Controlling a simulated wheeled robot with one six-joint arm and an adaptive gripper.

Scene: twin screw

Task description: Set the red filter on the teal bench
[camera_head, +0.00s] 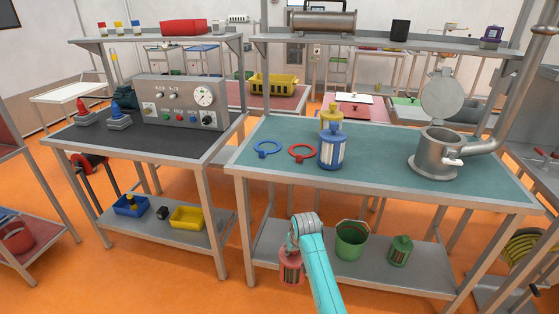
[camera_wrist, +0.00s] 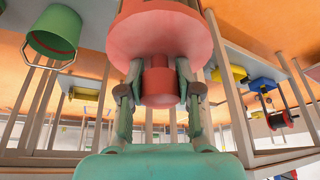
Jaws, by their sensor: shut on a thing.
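The red filter (camera_head: 291,268) hangs from my gripper (camera_head: 294,246) in front of the teal bench (camera_head: 378,165), lower in the picture than the bench top. In the wrist view, my gripper (camera_wrist: 159,92) is shut on the knob of the red filter (camera_wrist: 152,38), one finger on each side. The bench top carries a blue filter (camera_head: 332,152) with a yellow filter (camera_head: 330,115) behind it. A blue ring (camera_head: 267,149) and a red ring (camera_head: 302,152) lie left of them.
A metal pot with its lid raised (camera_head: 436,155) stands at the bench's right. The lower shelf holds a green bucket (camera_head: 352,240) and a green filter (camera_head: 400,250). A control panel (camera_head: 180,104) stands on the dark bench at left. The teal top's front middle is clear.

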